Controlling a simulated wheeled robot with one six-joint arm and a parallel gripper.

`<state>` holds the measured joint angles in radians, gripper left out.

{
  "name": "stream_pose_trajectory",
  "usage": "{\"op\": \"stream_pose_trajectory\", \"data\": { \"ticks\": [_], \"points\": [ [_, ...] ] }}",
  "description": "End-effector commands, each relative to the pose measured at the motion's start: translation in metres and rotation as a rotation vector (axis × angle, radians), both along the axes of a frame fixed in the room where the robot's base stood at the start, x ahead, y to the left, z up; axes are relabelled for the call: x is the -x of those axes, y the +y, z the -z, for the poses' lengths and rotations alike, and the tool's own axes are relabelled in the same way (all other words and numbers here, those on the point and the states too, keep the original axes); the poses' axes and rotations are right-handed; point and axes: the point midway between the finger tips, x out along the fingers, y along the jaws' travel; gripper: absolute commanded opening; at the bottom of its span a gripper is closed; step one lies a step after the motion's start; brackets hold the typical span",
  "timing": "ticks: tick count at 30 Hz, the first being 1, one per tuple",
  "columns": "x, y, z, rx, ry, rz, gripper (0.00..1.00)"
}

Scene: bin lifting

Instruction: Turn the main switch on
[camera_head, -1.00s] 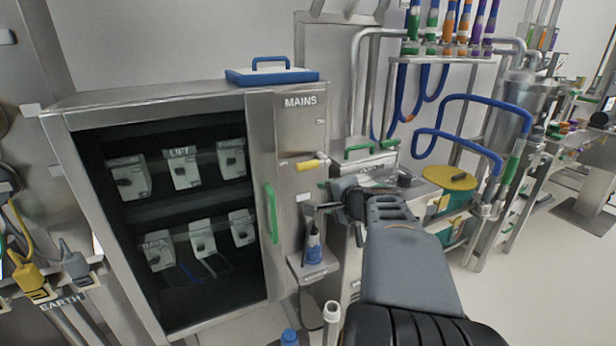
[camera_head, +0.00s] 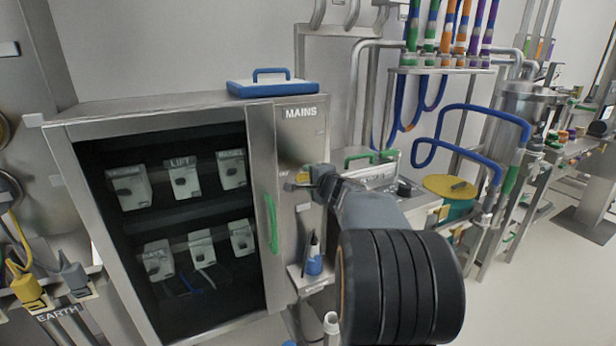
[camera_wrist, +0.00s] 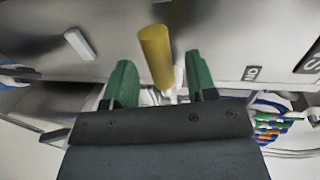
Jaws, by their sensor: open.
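The main switch is a yellow handle (camera_head: 302,177) on the front of the steel cabinet marked MAINS, right of the green door handle. My gripper (camera_head: 314,182) is up at the switch and hides part of it. In the wrist view, the yellow handle (camera_wrist: 156,55) stands between the two green fingers of my gripper (camera_wrist: 161,78). The gripper is open, with a gap seen on both sides of the handle. A small label, seemingly ON upside down, (camera_wrist: 250,73) is on the panel to the right.
The MAINS cabinet (camera_head: 160,108) holds several grey switch boxes behind its dark front. A blue-handled lid (camera_head: 270,88) lies on top. A blue bottle (camera_head: 314,258) stands on a small shelf below my gripper. A steel unit (camera_head: 375,178) and blue hoses are to the right.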

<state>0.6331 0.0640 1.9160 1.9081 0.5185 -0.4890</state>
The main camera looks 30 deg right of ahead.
Motion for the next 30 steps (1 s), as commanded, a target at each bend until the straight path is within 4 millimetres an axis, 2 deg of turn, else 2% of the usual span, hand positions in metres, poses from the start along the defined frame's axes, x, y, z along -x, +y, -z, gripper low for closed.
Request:
{"op": "stream_pose_trajectory", "data": {
  "ticks": [3,7,19,30],
  "points": [
    [-0.013,-0.002,0.002,-0.001,0.001,-0.002,0.52],
    [-0.021,-0.003,0.004,0.0,0.001,0.0,0.52],
    [-0.024,-0.003,0.005,0.0,0.0,0.0,0.51],
    [-0.024,-0.003,0.005,0.0,0.0,0.0,0.15]
  ]
}}
